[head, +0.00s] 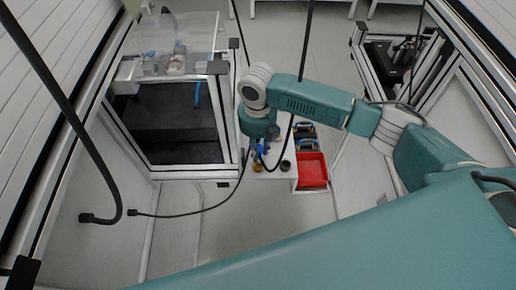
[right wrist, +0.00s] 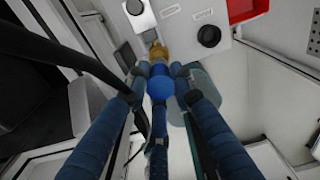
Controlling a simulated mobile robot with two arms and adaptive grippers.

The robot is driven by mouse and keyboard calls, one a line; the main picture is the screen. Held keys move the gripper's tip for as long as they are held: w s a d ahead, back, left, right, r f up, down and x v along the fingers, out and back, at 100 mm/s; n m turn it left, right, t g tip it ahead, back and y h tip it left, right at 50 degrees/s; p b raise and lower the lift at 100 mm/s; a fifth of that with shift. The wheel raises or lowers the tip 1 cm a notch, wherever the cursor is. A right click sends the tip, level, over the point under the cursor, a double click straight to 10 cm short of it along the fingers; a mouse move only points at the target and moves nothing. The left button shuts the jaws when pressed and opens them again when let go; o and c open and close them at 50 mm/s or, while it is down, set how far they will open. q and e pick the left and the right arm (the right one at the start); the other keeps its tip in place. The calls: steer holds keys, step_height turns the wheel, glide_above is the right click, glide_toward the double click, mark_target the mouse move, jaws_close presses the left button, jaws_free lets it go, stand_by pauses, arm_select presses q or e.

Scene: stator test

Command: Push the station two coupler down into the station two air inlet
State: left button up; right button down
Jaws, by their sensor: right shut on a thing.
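My right gripper (right wrist: 160,74) has its blue fingers closed around a rounded blue piece, which looks like the station two coupler (right wrist: 160,88). A brass fitting (right wrist: 158,52), seemingly the station two air inlet, shows just beyond the fingertips in line with the coupler. I cannot tell whether the coupler touches or sits on the fitting. In the head view my right gripper (head: 260,146) points down over the white bench (head: 280,180) and is small and partly hidden by its wrist. My left gripper is not in view.
A black round knob or port (right wrist: 209,36) and labels are on the white surface near the fitting. A red tray (head: 312,170) lies at the bench's right. A dark hose (right wrist: 65,45) passes close to the gripper. A framed enclosure (head: 170,120) stands at left.

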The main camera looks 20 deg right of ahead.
steer(key=shift+f, duration=0.75)
steer(key=shift+f+b, duration=0.25)
steer(key=shift+b, duration=0.1)
steer(key=shift+f, duration=0.6)
steer(key=shift+f+b, duration=0.45)
steer(key=shift+f, duration=0.1)
stand_by(0.5)
steer(key=c, duration=1.4)
jaws_free()
step_height(320, 180, up, 12)
steer(key=shift+w, duration=0.1)
